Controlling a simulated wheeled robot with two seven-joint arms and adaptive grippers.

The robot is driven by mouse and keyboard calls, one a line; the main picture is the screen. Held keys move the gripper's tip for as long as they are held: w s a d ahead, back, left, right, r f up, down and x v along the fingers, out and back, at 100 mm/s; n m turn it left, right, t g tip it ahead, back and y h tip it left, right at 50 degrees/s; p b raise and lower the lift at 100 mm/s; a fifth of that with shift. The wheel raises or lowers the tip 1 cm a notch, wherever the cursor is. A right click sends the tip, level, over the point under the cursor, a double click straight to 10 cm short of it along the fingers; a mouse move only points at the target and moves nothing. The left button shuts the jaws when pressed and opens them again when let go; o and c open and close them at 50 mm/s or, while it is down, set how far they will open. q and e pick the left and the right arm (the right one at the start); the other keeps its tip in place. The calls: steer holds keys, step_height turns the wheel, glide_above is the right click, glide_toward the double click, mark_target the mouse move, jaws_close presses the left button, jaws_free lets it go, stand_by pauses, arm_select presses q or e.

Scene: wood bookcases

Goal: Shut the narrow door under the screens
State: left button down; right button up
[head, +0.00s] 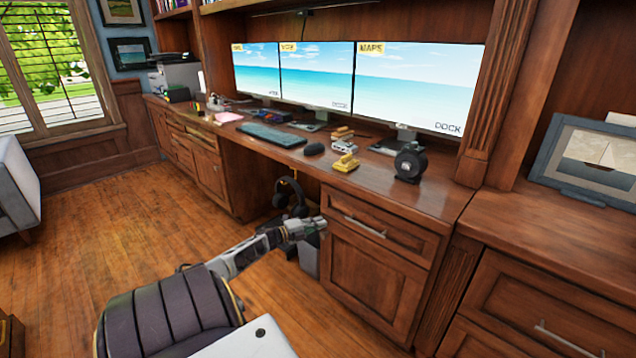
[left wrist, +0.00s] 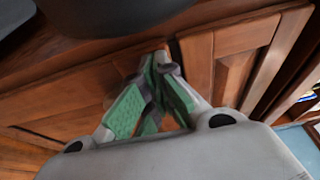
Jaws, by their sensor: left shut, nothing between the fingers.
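The narrow door (head: 372,280) is a brown wood panel below a drawer (head: 375,225) with a bar handle, under the right part of the desk. It looks flush or nearly flush with the cabinet; I cannot tell if a small gap stays. My left gripper (head: 318,226) is shut and empty at the door's upper left edge; contact is unclear. In the left wrist view, the green-padded fingers of this gripper (left wrist: 165,68) meet close to wood panels (left wrist: 232,50). I cannot tell which panel is the door there. My right gripper is not in view.
Three screens (head: 405,85) stand on the desk (head: 440,190), with a keyboard (head: 272,135), a yellow object (head: 345,163) and a black round device (head: 409,162). Headphones (head: 290,195) hang in the knee space left of the cabinet. The wood floor (head: 100,240) is open at left.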

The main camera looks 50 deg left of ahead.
arm_select(q)
steer(key=shift+w+a+r, duration=0.3)
steer(key=shift+r, duration=0.35)
steer(key=shift+s+f, duration=0.1)
steer(key=shift+s, duration=0.1)
steer(key=shift+s+f, duration=0.1)
steer(key=shift+s, duration=0.05)
steer(key=s+a, duration=0.1)
steer(key=s, duration=1)
steer(key=shift+s+f, duration=0.4)
steer(key=shift+f, duration=0.05)
steer(key=shift+d, duration=0.1)
